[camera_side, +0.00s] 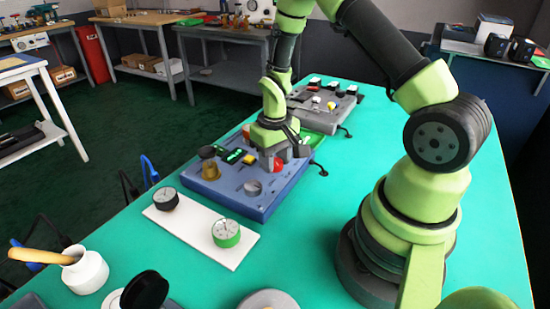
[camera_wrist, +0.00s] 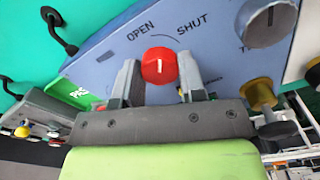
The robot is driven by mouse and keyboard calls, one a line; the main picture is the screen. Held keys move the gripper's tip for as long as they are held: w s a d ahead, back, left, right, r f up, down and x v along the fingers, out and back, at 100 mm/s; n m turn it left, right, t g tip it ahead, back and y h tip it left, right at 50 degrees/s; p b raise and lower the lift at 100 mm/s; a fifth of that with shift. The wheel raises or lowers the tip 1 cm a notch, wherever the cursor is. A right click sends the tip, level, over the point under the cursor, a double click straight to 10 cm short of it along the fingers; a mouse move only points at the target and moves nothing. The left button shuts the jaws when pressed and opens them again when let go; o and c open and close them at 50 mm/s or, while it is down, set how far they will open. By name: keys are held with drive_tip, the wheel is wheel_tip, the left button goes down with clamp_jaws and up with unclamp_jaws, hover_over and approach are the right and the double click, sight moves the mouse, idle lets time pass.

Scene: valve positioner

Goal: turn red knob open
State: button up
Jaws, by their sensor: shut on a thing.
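The red knob (camera_wrist: 160,66) sits on the blue panel (camera_wrist: 110,58), with a white mark on its top running roughly up and down in the wrist view. The printed words OPEN, to its upper left, and SHUT, to its upper right, are joined by a curved line. My gripper (camera_wrist: 159,70) is shut on the red knob, one finger on each side. In the side view the gripper (camera_side: 272,155) is low over the blue panel (camera_side: 222,193), and only part of the red knob (camera_side: 278,163) shows.
A grey knob (camera_side: 253,187) and a brass-coloured knob (camera_side: 209,165) are on the same panel. A white board (camera_side: 205,238) with two gauges lies in front. A grey panel (camera_side: 322,107) stands behind. The green tabletop (camera_side: 300,250) is clear between the blue panel and my base.

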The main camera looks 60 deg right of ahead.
drive_tip(key=n, duration=0.6)
drive_tip(key=shift+n, duration=0.3)
idle(0.4)
drive_tip(key=o, duration=0.9)
wheel_tip(320, 180, up, 9)
drive_tip(key=shift+f, duration=0.2)
drive_tip(key=shift+r, duration=0.7)
